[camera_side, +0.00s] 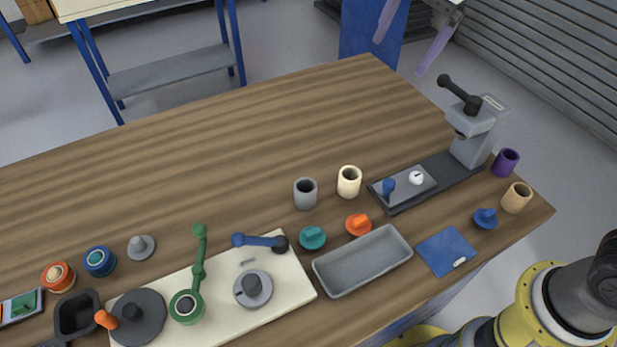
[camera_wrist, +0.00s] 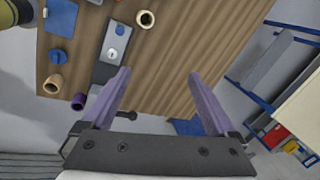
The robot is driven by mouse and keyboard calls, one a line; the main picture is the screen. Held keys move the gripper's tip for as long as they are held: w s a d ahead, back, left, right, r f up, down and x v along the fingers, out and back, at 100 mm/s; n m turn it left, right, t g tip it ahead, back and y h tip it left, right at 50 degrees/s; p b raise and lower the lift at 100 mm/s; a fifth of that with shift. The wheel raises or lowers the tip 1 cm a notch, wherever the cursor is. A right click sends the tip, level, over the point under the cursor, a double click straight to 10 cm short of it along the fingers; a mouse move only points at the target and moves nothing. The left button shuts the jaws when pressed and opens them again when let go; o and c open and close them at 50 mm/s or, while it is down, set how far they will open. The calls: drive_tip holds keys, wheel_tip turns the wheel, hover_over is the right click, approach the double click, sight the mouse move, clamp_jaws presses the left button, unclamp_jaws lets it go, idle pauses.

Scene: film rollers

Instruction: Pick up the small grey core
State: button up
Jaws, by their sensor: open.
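The small grey core (camera_side: 305,194), a short upright hollow cylinder, stands on the wooden table in the side view. It is just left of a cream core (camera_side: 349,182) and behind a teal knobbed cap (camera_side: 312,237). I cannot make out the grey core in the wrist view. My gripper (camera_side: 399,58) is high at the top of the side view, beyond the table's back corner and well away from the core. In the wrist view my gripper (camera_wrist: 158,73) has its two purple fingers wide apart with nothing between them.
A grey press (camera_side: 472,135) stands at the table's right end, near purple (camera_side: 506,162) and tan (camera_side: 517,197) cores. An orange cap (camera_side: 358,225) and grey tray (camera_side: 362,262) lie in front. A cream board (camera_side: 290,283) holds rollers and arms. The table's back is clear.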

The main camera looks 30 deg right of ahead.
drive_tip(key=w+a+f+g, duration=0.2)
drive_tip(key=w+a+f, duration=0.4)
drive_tip(key=a+f, duration=0.3)
drive_tip(key=n+g, duration=0.1)
hover_over(305, 187)
drive_tip(key=s, duration=0.1)
wheel_tip(305, 187, down, 9)
drive_tip(key=shift+h, duration=0.4)
drive_tip(key=shift+s+a+f, duration=0.1)
drive_tip(key=shift+s+f, duration=0.05)
drive_tip(key=shift+f, duration=2.1)
drive_tip(key=shift+s+a+f, duration=0.1)
drive_tip(key=shift+a+f, duration=0.05)
drive_tip(key=shift+f, duration=2.05)
drive_tip(key=shift+s+a+f, duration=0.1)
drive_tip(key=shift+s+f, duration=0.05)
drive_tip(key=shift+f, duration=2.1)
drive_tip(key=c, duration=1.4)
drive_tip(key=shift+r, duration=0.15)
drive_tip(key=shift+c, duration=0.2)
